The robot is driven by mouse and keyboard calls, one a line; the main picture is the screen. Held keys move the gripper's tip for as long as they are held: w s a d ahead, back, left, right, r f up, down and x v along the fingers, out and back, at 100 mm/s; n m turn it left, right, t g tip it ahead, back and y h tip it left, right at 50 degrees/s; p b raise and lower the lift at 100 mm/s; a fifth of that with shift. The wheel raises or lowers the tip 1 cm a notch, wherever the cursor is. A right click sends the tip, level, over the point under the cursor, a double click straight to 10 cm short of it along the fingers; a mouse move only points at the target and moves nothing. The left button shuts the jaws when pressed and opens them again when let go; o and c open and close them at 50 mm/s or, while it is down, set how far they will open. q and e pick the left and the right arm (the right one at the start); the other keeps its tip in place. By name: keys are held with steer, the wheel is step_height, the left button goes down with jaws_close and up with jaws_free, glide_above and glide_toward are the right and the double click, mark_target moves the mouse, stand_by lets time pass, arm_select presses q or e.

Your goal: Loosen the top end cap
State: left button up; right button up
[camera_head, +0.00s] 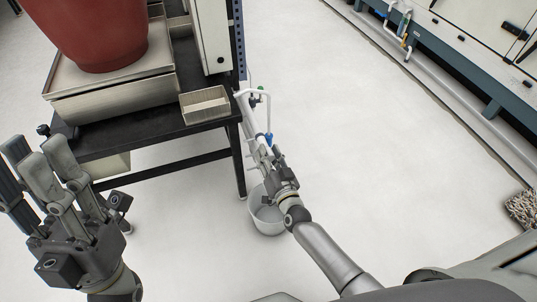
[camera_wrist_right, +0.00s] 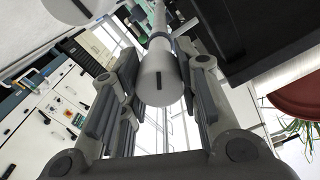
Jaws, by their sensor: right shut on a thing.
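The white end cap (camera_wrist_right: 158,88), a cylinder with a dark mark on its face, sits between the fingers of my right gripper (camera_wrist_right: 158,75) in the right wrist view. It is on the end of a white pipe (camera_wrist_right: 157,22). In the head view my right gripper (camera_head: 268,156) is shut at the white pipework (camera_head: 244,93) beside the table's right edge. The fingers hide the cap there. My left gripper (camera_head: 40,160) is open and empty at the lower left, its fingers apart.
A black table (camera_head: 95,138) carries a metal scale (camera_head: 110,98) with a red pot (camera_head: 100,30) and a small open box (camera_head: 205,104). A pale bucket (camera_head: 268,222) stands on the floor under my right gripper. Open floor lies to the right.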

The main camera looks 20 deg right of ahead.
steer(key=shift+r+m, duration=0.1)
steer(key=shift+m, duration=1)
steer(key=shift+d+m, duration=0.1)
steer(key=shift+m, duration=0.6)
